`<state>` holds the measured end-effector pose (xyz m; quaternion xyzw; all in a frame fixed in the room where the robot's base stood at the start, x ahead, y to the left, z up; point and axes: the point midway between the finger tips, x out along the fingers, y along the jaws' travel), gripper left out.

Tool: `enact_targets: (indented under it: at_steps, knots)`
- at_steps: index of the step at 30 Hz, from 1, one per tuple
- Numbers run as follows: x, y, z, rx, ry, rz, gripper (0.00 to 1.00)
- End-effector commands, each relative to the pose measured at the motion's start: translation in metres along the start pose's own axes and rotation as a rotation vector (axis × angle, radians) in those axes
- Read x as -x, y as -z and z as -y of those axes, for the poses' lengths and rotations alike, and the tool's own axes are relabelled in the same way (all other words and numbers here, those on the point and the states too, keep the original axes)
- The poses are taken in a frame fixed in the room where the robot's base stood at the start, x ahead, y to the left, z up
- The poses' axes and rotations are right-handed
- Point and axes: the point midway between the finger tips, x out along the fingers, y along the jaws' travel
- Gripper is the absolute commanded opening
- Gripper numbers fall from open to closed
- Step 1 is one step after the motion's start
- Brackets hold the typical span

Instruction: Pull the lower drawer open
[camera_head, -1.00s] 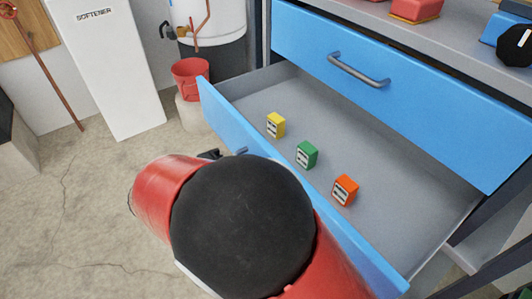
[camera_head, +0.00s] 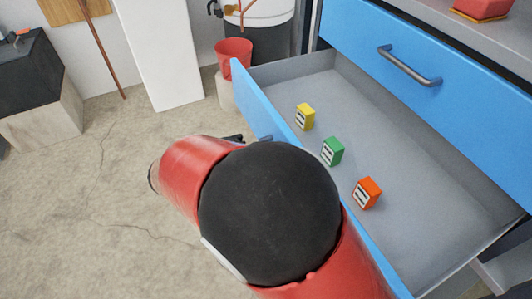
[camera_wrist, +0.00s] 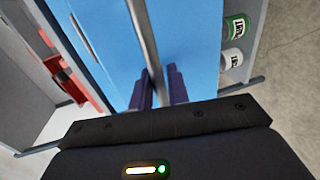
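The lower drawer (camera_head: 246,92) has a blue front and a grey inside, and stands pulled well out from the cabinet. In the head view my arm covers most of its front and the gripper's fingertips. A small part of its handle (camera_head: 265,138) shows beside my arm. In the wrist view the grey handle bar (camera_wrist: 143,35) runs between the two dark fingers of my gripper (camera_wrist: 160,88), which are closed around it against the blue front. Small yellow (camera_head: 306,116), green (camera_head: 332,151) and orange (camera_head: 367,193) boxes sit inside the drawer.
A closed blue upper drawer (camera_head: 450,105) with a grey handle (camera_head: 409,66) is above. A red bucket (camera_head: 233,56) stands near the drawer's left corner. A white softener cabinet (camera_head: 160,50) is at the back. The concrete floor (camera_head: 90,200) to the left is clear.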

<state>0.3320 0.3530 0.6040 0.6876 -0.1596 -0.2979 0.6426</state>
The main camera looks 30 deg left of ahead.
Motion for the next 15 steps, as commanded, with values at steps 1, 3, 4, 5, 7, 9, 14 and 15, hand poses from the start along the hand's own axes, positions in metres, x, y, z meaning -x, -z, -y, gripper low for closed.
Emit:
enact_targets:
  at_steps: [1,3,4,5,7,9,14,15]
  knots:
    - [0.000,0.000,0.000,-0.001,0.000,0.000,0.17]
    - [0.004,0.000,0.000,-0.001,0.000,-0.001,0.17]
    - [0.006,0.000,0.000,-0.001,0.000,-0.001,0.17]
    - [0.010,0.001,0.000,-0.001,0.000,-0.002,0.17]
    - [0.020,0.001,0.001,-0.001,0.001,-0.003,0.17]
    - [0.033,0.001,0.001,-0.001,0.001,-0.004,0.17]
    - [0.059,0.000,0.001,0.000,0.000,-0.002,0.17]
    - [0.065,0.001,0.001,0.000,0.001,-0.002,0.17]
